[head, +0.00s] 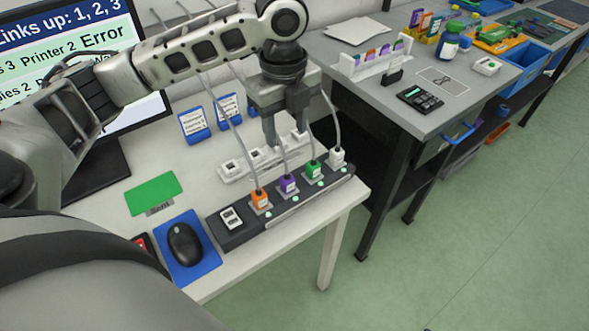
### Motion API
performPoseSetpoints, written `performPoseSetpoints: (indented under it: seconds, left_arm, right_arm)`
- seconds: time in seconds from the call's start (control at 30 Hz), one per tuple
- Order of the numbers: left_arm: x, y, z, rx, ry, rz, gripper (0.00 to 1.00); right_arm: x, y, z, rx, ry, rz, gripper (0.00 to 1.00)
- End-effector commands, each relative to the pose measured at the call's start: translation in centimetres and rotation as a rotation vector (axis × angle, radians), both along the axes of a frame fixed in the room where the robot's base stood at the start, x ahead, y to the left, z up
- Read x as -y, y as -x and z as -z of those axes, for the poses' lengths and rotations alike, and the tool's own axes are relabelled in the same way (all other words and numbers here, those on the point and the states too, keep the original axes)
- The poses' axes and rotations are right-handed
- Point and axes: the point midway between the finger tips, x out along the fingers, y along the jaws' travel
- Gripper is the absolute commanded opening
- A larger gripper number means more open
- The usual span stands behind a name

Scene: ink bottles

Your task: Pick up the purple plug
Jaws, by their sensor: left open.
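The purple plug (289,184) sits in a dark power strip (237,238) on the white desk, with a grey cable rising from its top. An orange plug (260,200) stands to its left, and a green plug (314,170) and a white plug (337,156) to its right, in the same strip. My left gripper (285,129) is open, points downward, and is above and behind the purple plug, apart from it. Its fingers hang over the white socket row. My right gripper is not in view.
A white socket row (233,172) lies behind the strip. Grey cables rise past my left arm. A mouse (185,243) on a blue pad, a green card (153,194) and a monitor (75,45) are at the left. A grey bench (465,92) stands at the right.

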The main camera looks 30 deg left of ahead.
Motion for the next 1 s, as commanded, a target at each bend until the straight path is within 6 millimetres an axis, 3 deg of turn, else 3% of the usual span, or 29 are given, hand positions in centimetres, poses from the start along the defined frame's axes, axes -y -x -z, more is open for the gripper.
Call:
performPoseSetpoints:
  seconds: [0.17, 0.5, 0.77, 1.0]
  left_arm:
    - [-0.5, 0.2, 1.6, -0.018, -0.014, 0.011, 0.49]
    - [-0.4, 0.1, 8.6, -0.013, -0.012, 0.01, 0.49]
    - [-0.4, 0.1, 10.5, -0.009, -0.011, 0.01, 0.49]
    - [-0.3, -0.2, 14.0, -0.012, -0.01, 0.009, 0.49]
  right_arm:
    - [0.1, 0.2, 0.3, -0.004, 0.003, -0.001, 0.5]
    - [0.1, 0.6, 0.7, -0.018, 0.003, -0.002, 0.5]
    - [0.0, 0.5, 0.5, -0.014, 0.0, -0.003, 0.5]
    - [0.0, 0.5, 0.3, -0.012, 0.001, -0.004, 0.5]
